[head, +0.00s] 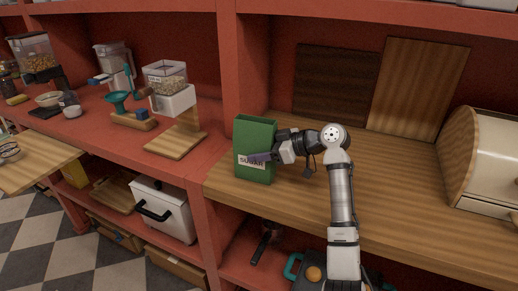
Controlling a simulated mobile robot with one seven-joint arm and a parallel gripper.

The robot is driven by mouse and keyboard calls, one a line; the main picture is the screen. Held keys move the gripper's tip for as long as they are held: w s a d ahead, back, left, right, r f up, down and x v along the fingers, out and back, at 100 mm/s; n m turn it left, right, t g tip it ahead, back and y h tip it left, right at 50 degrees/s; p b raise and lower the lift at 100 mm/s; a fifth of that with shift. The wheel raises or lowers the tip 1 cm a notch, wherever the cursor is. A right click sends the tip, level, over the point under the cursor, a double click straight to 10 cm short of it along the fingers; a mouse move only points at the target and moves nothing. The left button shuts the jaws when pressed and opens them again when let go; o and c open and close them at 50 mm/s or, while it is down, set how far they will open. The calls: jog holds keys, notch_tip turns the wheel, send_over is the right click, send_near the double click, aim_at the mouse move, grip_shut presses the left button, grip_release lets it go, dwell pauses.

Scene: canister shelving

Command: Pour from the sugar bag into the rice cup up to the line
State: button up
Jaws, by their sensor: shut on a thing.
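The green sugar bag (256,140) stands upright at the left front of the wooden counter, with a white label reading SUGAR. My gripper (262,157) is at its right side, shut on the bag, with a finger across the front near the label. The far finger is hidden behind the bag. The bag's base appears to be on or just above the counter; I cannot tell which. I cannot make out for certain which vessel is the rice cup. A small light cup or jar (10,152) sits on a board at the far left edge.
A grain dispenser (170,98) stands on a wooden base on the red shelf, left of an upright red divider (229,75). A green funnel (117,99) is farther left. A bread box (495,150) stands at right. Bare counter (400,190) lies between it and my arm.

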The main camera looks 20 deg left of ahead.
aim_at(262, 138)
jog(key=shift+r, duration=0.15)
jog(key=shift+r+p, duration=1.1)
jog(key=shift+r, duration=0.8)
jog(key=shift+f, duration=0.1)
